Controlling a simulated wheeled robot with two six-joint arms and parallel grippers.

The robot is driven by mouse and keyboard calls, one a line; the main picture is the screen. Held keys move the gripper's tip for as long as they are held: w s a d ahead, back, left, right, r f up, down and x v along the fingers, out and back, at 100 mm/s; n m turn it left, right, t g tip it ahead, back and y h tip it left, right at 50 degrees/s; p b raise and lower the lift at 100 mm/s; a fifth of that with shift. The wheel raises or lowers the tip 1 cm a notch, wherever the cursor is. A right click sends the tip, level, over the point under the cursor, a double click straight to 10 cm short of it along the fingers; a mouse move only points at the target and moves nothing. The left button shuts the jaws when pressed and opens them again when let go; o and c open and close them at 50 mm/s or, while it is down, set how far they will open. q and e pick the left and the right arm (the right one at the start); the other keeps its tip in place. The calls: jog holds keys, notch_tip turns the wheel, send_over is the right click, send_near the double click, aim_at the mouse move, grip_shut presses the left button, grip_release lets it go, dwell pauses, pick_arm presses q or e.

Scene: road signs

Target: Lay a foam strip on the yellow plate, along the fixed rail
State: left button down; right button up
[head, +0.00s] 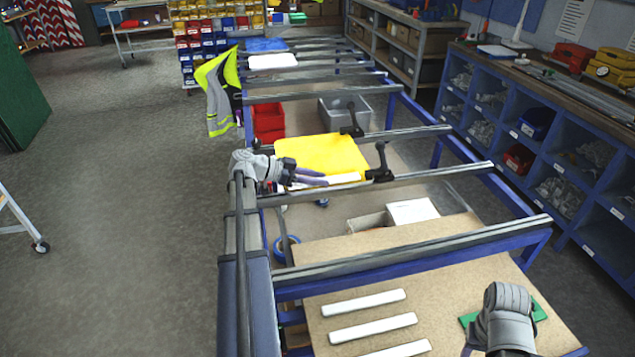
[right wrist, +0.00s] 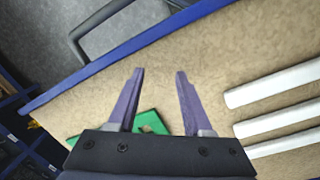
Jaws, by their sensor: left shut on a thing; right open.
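The yellow plate (head: 322,152) lies across the rails of the long rack in the head view. A white foam strip (head: 345,179) is along its near edge, beside the dark rail (head: 430,178); I cannot tell whether it touches the plate. My left gripper (head: 318,181) is shut on this strip at its left part and hides that end. Several more white strips (head: 363,302) lie on the tan board and show in the right wrist view (right wrist: 275,120). My right gripper (right wrist: 160,75) is open and empty above the board, near a green object (head: 540,312).
Black clamps (head: 380,165) stand at the plate's right side. A red bin (head: 268,120) and a grey bin (head: 345,108) sit below the rails. Blue shelving (head: 545,150) runs along the right.

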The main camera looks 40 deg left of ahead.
pick_arm(q)
jog(key=shift+f, duration=0.15)
pick_arm(e)
jog(key=shift+f, duration=0.1)
pick_arm(q)
jog(key=c, duration=0.6)
grip_release()
jog(key=shift+r, duration=0.35)
pick_arm(e)
jog(key=shift+r, duration=0.3)
pick_arm(q)
jog(key=p+v, duration=0.2)
jog(key=v, duration=0.4)
jog(key=p+v, duration=0.2)
jog(key=v, duration=0.4)
jog(key=shift+f+p, duration=0.25)
jog(key=shift+p, duration=0.05)
pick_arm(e)
notch_tip(320, 180, up, 4)
jog(key=shift+r, duration=0.15)
